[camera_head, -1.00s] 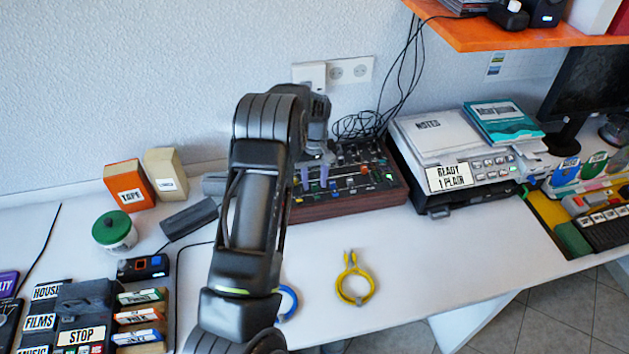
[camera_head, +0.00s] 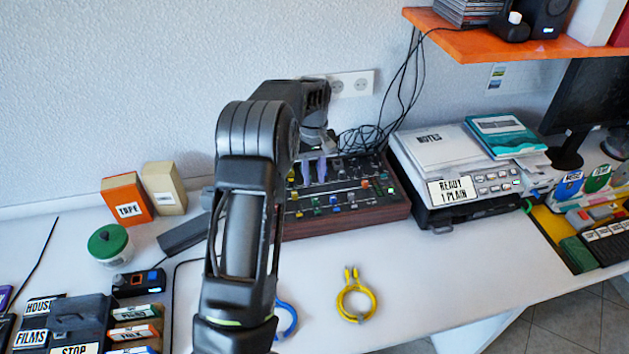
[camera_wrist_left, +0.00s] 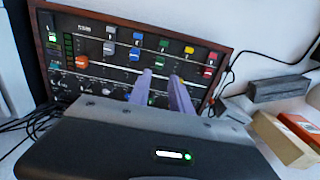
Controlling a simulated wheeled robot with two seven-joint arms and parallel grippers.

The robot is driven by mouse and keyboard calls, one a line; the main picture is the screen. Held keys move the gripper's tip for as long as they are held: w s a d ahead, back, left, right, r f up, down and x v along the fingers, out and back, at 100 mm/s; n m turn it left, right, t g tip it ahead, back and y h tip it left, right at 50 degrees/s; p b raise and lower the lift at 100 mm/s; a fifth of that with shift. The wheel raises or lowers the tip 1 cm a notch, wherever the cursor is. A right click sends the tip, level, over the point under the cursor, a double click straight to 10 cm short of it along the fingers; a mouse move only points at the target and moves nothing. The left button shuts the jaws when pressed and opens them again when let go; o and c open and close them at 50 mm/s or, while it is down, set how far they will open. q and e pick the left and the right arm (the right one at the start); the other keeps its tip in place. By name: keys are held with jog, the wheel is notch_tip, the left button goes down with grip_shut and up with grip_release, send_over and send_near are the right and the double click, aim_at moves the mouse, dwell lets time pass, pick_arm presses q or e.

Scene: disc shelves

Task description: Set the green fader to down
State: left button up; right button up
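The mixer (camera_head: 350,222) is a wood-sided black box against the wall, with coloured caps and knobs on its panel. In the left wrist view, a green cap (camera_wrist_left: 163,43) and a second green cap (camera_wrist_left: 159,61) lie in one column, between blue and yellow ones. I cannot tell surely which is the green fader. A green cap also shows in the head view (camera_head: 317,211). My left gripper (camera_head: 313,166) is over the panel, its purple fingers pointing down. In the left wrist view its fingertips (camera_wrist_left: 160,75) are apart with nothing between them, close to the green column. My right gripper is out of view.
A printer-like machine (camera_head: 470,189) stands right of the mixer, with loose black cables (camera_head: 362,138) behind. An orange box (camera_head: 127,199) and green-lidded jar (camera_head: 109,243) are on the left.

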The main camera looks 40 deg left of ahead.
aim_at(310, 190)
pick_arm(q)
jog(key=b, duration=0.3)
jog(key=t+y+b, duration=0.1)
jog(key=b, duration=0.2)
jog(key=shift+w+a+m+t, duration=0.15)
jog(key=shift+a+m+t, duration=0.15)
jog(key=shift+a, duration=0.1)
jog(key=c, duration=0.4)
jog(key=shift+w+a+r+t+y, duration=0.15)
jog(key=shift+w+r+y, duration=0.1)
jog(key=shift+r+y, duration=0.3)
jog(key=shift+w+r+t+y, duration=0.15)
jog(key=shift+w+r+y, duration=0.15)
jog(key=shift+r, duration=0.3)
grip_shut()
jog(key=shift+w+a, duration=0.1)
jog(key=shift+a, duration=0.15)
jog(key=p+x, duration=0.2)
jog(key=x, duration=0.8)
jog(key=shift+a+f, duration=0.1)
jog(key=s+d, duration=0.1)
jog(key=s+d+p, duration=0.1)
jog(key=shift+d+r, duration=0.25)
jog(key=shift+d, duration=0.1)
jog(key=shift+s+d+f, duration=0.15)
jog(key=shift+s+d, duration=0.05)
